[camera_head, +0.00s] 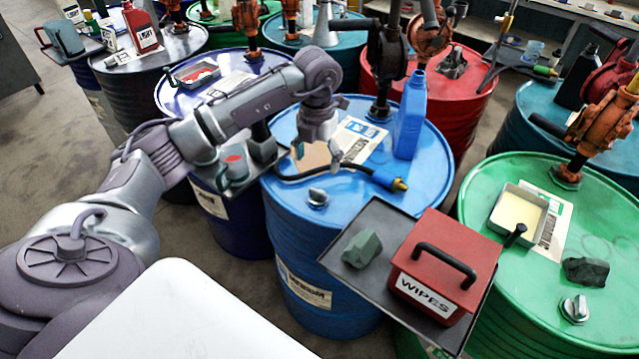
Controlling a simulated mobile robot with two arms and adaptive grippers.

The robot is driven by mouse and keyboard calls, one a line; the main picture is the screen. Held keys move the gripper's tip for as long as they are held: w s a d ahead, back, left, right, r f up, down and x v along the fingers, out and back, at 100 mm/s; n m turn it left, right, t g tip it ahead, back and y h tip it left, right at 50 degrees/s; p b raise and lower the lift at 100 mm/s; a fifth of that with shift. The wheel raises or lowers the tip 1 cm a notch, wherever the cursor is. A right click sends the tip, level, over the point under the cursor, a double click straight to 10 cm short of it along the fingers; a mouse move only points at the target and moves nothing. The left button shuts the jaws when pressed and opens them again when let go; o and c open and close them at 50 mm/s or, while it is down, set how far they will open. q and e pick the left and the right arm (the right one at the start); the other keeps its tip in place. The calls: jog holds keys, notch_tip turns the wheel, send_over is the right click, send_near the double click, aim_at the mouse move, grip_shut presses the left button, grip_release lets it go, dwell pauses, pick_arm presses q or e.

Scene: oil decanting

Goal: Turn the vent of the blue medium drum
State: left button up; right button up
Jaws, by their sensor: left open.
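The medium-blue drum (430,185) stands in the middle of the view. My left gripper (317,152) points down over the drum's lid, a little behind and above the vent in the picture. It is open and apart from the vent. Nothing shows between its fingers. My right gripper is not in view.
A hose with a blue nozzle (385,180) lies across the lid behind the vent. A blue bottle (411,118) stands behind it. A tray (375,222) with a red wipes box (445,260) is at the front right. A green drum (500,215) stands right.

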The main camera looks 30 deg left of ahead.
aim_at(318, 190)
pick_arm(q)
notch_tip(318, 190, down, 4)
jog(key=shift+p, duration=0.4)
notch_tip(318, 190, down, 5)
jog(key=shift+w+f+p, duration=0.15)
jog(key=shift+f+p, duration=0.05)
jog(key=shift+p, duration=0.35)
jog(key=shift+f, duration=0.45)
jog(key=c, duration=1.2)
jog(key=shift+o, duration=0.2)
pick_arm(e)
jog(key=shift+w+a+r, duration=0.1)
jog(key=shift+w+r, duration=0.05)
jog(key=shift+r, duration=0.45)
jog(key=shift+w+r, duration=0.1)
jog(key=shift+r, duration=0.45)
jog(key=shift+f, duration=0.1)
